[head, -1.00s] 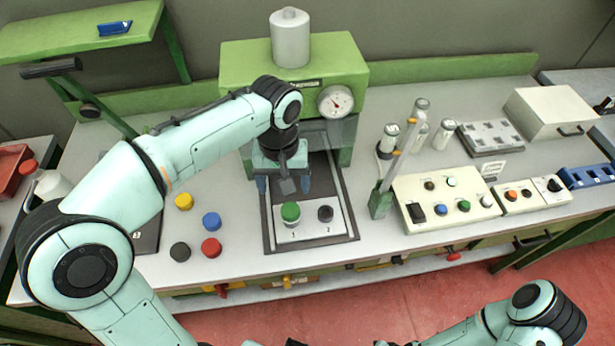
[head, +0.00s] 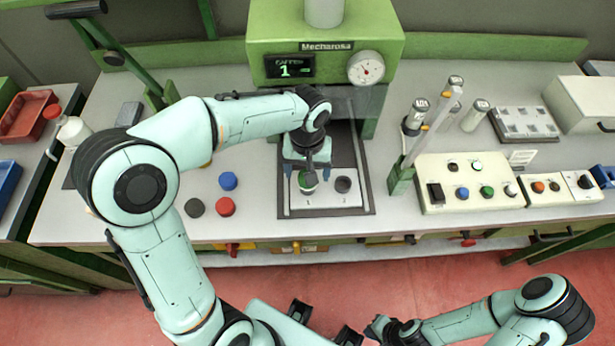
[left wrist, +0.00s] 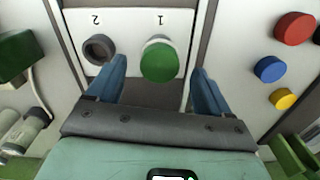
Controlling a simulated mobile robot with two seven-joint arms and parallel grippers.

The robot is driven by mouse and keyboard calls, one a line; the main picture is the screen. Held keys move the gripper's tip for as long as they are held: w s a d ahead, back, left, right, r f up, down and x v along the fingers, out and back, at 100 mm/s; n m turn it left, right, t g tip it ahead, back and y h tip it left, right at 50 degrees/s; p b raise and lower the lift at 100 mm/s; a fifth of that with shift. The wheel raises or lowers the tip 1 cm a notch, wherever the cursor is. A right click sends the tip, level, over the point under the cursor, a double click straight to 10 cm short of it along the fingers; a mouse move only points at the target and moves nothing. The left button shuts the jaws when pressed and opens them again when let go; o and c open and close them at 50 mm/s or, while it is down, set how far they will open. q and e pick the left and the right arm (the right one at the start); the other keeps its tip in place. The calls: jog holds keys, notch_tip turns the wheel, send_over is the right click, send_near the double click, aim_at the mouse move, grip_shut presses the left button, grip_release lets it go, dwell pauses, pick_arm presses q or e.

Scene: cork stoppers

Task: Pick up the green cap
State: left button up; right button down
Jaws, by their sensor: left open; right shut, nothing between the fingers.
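The green cap (head: 307,182) sits on a white round piece at position 1 of a white plate (head: 326,198) in the press. It also shows in the left wrist view (left wrist: 160,63). My left gripper (left wrist: 158,68) is open, with one blue finger on each side of the cap and visible gaps to both. In the head view, my left gripper (head: 306,172) hangs over the plate and partly hides the cap. Position 2 holds a dark round socket (head: 343,184). My right gripper (head: 378,327) is shut and empty, low in front of the bench.
The green press (head: 325,40) with a gauge stands behind the plate. Blue (head: 228,181), red (head: 226,206) and black (head: 195,207) caps lie to the left. A control box (head: 470,183) and an upright post (head: 401,180) stand to the right.

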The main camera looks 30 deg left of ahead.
pick_arm(q)
notch_tip(320, 180, down, 2)
jog(key=shift+f, duration=0.1)
pick_arm(e)
jog(key=shift+f, duration=0.1)
pick_arm(q)
jog(key=c, duration=1.1)
